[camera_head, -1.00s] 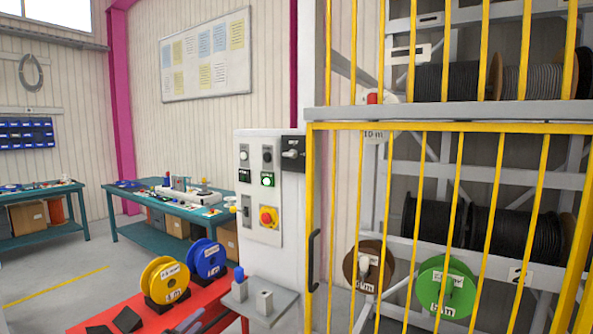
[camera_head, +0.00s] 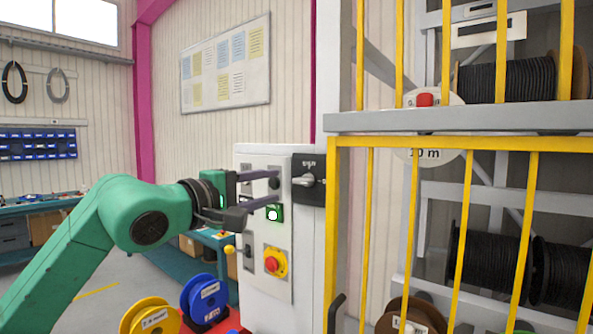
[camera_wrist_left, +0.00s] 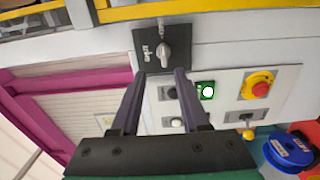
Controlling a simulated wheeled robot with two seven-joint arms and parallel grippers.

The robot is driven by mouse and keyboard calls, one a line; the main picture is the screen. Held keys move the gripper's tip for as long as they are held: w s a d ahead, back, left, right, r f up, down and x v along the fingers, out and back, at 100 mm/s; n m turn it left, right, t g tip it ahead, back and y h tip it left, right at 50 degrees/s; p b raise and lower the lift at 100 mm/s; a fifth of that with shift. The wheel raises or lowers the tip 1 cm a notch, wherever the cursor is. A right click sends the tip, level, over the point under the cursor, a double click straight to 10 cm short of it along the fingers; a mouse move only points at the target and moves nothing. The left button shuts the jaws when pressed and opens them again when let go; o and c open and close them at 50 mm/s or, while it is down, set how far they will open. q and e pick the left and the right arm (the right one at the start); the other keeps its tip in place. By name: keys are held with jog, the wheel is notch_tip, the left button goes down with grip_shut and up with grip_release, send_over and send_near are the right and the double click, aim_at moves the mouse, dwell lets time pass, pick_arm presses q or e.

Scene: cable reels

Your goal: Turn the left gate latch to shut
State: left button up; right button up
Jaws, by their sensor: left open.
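The left gate latch is a black plate with a silver-grey handle (camera_head: 305,181), beside the upper left of the yellow gate frame. In the head view its handle points left, roughly level. The latch also shows in the left wrist view (camera_wrist_left: 163,50), just beyond my fingertips. My left gripper (camera_head: 274,187) reaches in from the left in front of the control panel. Its two dark fingers are open and empty, pointing at the latch without visibly holding it; the wrist view shows the gap between them (camera_wrist_left: 160,73). My right gripper is out of view.
The white control cabinet (camera_head: 262,302) carries a green lit button (camera_head: 273,213) and a red-and-yellow emergency stop (camera_head: 273,262) close under my left fingers. The yellow barred gate (camera_head: 333,230) stands right of the latch. Yellow (camera_head: 150,317) and blue (camera_head: 205,297) reels sit below.

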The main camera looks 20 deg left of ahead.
aim_at(299, 182)
pick_arm(q)
jog(key=p+x, duration=0.2)
jog(key=x, duration=0.4)
jog(key=shift+w+a, duration=0.15)
jog(key=shift+w, duration=0.15)
jog(key=x, duration=0.1)
jog(key=p+x, duration=0.1)
jog(key=x, duration=0.1)
jog(key=shift+w+a+f, duration=0.1)
jog(key=shift+w+f, duration=0.1)
jog(key=shift+f, duration=0.1)
jog(key=shift+s, duration=0.15)
jog(key=shift+c, duration=0.3)
jog(key=shift+f, duration=0.1)
grip_shut()
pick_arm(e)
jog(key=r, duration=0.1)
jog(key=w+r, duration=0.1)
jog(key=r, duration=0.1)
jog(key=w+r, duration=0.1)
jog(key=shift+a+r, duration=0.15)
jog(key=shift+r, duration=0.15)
